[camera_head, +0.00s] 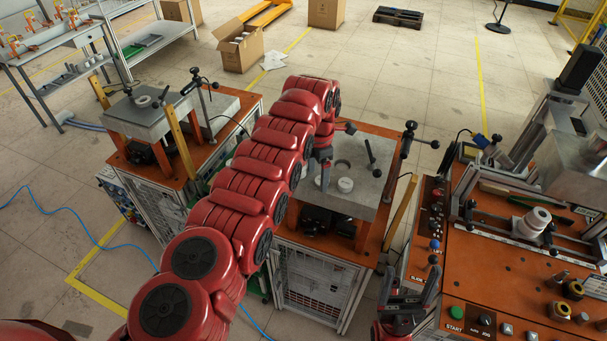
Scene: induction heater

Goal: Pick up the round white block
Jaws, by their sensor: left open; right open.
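A small round white block (346,184) sits on the grey metal plate (362,205) of the middle orange-topped machine. My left arm reaches across from the lower left. My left gripper (322,172) points down over this plate, just left of the block, apart from it and partly hidden by the arm. It is open, with nothing seen in it. My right gripper (408,304) is low in the picture, at the left edge of the right-hand control bench, open with nothing seen in it.
The plate has a round recess (342,165) and a black-handled lever (372,155). Another orange-topped machine (150,115) stands left, bearing a pale ring. The control bench (480,262) at right carries a white stepped cylinder (536,220) and buttons. A cardboard box (240,48) stands behind.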

